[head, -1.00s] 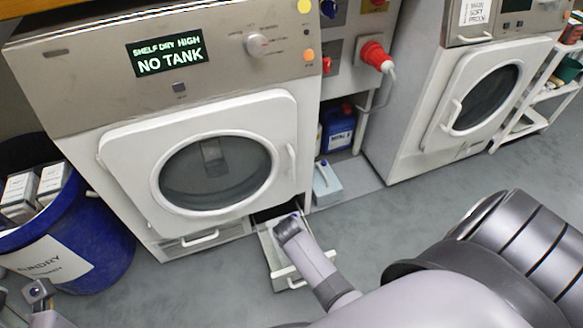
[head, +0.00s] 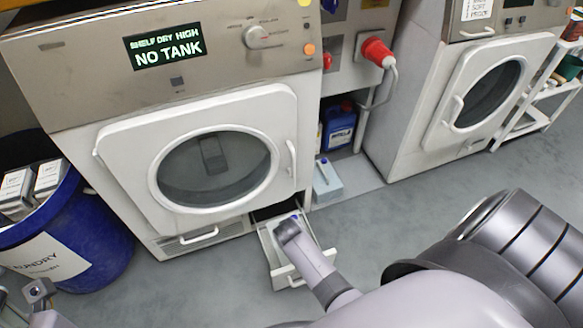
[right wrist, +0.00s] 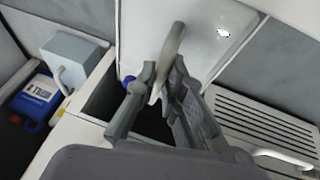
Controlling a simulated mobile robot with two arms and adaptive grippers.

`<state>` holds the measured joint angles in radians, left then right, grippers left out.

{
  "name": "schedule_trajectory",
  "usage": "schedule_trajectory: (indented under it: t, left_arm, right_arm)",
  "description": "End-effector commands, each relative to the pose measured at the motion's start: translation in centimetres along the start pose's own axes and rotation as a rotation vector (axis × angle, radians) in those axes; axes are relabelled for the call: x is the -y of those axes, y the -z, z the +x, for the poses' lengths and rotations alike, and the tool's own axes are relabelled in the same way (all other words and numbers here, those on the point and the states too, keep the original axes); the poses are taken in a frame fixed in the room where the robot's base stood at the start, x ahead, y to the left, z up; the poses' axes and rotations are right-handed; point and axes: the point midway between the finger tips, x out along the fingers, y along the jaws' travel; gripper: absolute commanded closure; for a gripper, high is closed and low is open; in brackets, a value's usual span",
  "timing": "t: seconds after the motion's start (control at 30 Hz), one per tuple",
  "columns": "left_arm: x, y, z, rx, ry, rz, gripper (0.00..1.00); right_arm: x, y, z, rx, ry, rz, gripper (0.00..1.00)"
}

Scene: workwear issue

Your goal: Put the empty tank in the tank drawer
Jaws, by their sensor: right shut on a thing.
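The tank drawer (head: 291,274) is pulled out at the bottom right of the left dryer. My right gripper (head: 290,229) reaches down over it. In the right wrist view my right gripper (right wrist: 168,88) is shut on the upright handle (right wrist: 170,50) of a pale tank (right wrist: 200,35) with a blue cap (right wrist: 128,82). The tank lies within the drawer's outline; I cannot tell whether it rests on the drawer bottom. My left gripper (head: 38,290) is at the lower left edge, its opening unclear. The dryer display (head: 165,52) reads NO TANK.
A grey-blue tank (head: 327,184) with a blue cap stands right of the dryer, before a blue canister (head: 340,128). A blue laundry bin (head: 95,245) stands at the left. A second dryer (head: 425,110) is at the right.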

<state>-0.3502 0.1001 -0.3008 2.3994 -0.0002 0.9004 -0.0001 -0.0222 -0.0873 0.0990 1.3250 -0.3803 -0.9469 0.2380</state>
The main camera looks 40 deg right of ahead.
Motion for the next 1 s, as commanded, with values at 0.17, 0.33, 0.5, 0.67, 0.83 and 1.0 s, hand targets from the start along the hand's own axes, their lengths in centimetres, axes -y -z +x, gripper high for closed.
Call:
schedule_trajectory:
  t: [0.17, 0.33, 0.5, 0.67, 0.83, 1.0]
  left_arm:
    - [0.0, -0.1, -0.2, 0.001, 0.0, 0.0, 0.6]
    - [0.0, -0.1, -0.2, 0.001, 0.0, 0.0, 0.6]
    - [0.0, -0.1, -0.2, 0.001, 0.0, 0.0, 0.6]
    - [0.0, -0.1, -0.2, 0.001, 0.0, 0.0, 0.6]
    - [0.1, 0.1, -0.1, -0.003, 0.0, 0.002, 0.6]
    - [0.1, 0.0, -0.1, -0.002, 0.0, 0.002, 0.6]
  right_arm:
    - [0.1, -0.1, 0.4, -0.002, 0.0, 0.0, 1.0]
    - [0.0, 0.0, 0.3, -0.002, 0.0, 0.0, 0.8]
    - [0.0, -0.1, 0.3, -0.001, 0.0, 0.0, 0.68]
    - [0.1, -0.1, 0.3, -0.001, 0.0, 0.0, 0.67]
    - [0.1, -0.2, 0.3, 0.001, 0.0, 0.0, 0.67]
    - [0.1, -0.1, -1.0, -0.001, 0.0, 0.002, 0.67]
